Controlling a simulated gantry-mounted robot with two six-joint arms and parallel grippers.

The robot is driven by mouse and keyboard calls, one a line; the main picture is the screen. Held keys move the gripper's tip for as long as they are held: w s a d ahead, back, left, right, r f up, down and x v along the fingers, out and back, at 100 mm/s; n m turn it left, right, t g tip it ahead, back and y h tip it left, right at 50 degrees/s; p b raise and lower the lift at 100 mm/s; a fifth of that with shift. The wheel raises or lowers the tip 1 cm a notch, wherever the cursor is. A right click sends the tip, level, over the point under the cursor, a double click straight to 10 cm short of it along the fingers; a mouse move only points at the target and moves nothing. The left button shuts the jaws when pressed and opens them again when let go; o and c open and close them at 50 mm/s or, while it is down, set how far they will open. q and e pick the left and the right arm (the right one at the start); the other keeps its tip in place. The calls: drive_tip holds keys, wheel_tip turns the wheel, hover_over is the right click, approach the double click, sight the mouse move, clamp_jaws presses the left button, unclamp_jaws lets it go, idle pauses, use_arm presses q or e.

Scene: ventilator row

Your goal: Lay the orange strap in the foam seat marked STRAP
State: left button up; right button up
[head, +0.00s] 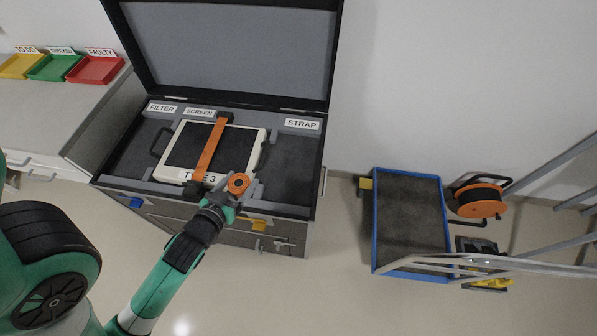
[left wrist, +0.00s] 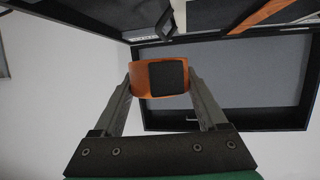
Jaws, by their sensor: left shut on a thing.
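My left gripper (head: 232,192) is shut on a rolled orange strap (head: 238,183) with a dark centre, above the front edge of the open case (head: 262,212). In the left wrist view the strap (left wrist: 142,80) is an orange band with a black block, between the two fingertips (left wrist: 160,88). The STRAP label (head: 301,124) is at the case's back right, with dark foam (head: 290,165) in front of it; I cannot make out the seat's exact outline. My right gripper is not in view.
A pale screen unit (head: 258,142) marked TYPE 3 lies in the case with another orange strap (head: 211,150) across it. The case lid (head: 235,45) stands open behind. A blue-rimmed cart (head: 375,215) and an orange reel (head: 480,208) are at the right.

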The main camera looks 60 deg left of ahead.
use_arm(q)
drive_tip(key=w+f+b, duration=0.2)
drive_tip(key=w+f, duration=0.1)
drive_tip(key=w, duration=0.5)
drive_tip(key=b, duration=0.2)
hover_over(291, 189)
drive_tip(key=f, duration=0.6)
drive_tip(key=shift+s+f, duration=0.2)
drive_tip(key=shift+s, duration=0.05)
drive_tip(key=shift+w+f+b, duration=0.15)
drive_tip(key=shift+f+b, duration=0.5)
drive_tip(key=shift+f, duration=1.1)
